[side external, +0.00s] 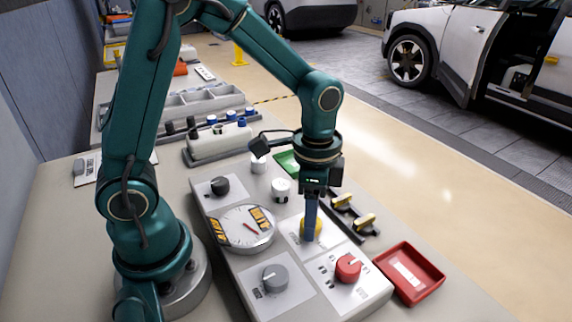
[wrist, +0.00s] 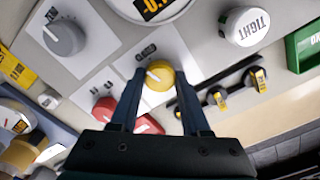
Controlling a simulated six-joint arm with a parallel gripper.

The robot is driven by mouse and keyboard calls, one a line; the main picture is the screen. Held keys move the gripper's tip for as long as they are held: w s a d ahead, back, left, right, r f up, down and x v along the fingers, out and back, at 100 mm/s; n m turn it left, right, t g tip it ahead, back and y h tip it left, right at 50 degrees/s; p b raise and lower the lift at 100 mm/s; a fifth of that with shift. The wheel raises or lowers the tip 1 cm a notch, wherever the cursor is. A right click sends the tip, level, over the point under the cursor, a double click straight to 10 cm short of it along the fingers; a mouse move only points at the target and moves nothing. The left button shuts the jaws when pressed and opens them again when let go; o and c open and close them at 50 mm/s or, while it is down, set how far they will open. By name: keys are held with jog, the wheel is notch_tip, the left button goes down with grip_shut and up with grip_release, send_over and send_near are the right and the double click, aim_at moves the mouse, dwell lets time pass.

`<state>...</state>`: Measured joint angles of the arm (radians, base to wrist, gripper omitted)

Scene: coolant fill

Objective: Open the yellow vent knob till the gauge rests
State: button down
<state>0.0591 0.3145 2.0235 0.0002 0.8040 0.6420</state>
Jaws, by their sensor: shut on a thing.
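The yellow vent knob (wrist: 159,78) sits on a white plate of the grey panel. In the wrist view its white pointer mark points to the upper left, towards a label that seems to read "CLOSED". My gripper (wrist: 160,82) has its two fingers on either side of the knob and is shut on it. In the side view my gripper (side external: 311,230) points straight down and its fingers hide much of the yellow knob (side external: 318,228).
On the panel, a grey knob (side external: 274,278), a red knob (side external: 348,267) and a black knob (side external: 220,186) stand around the gauge. A red tray (side external: 409,273) and a black rack with yellow-topped pieces (side external: 365,221) lie to the right.

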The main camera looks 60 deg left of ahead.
jog(key=n, duration=1.2)
jog(key=shift+r+n, duration=0.1)
jog(key=shift+n, duration=0.2)
dwell(0.4)
jog(key=shift+c, duration=1.9)
grip_release()
jog(key=shift+r, duration=2.55)
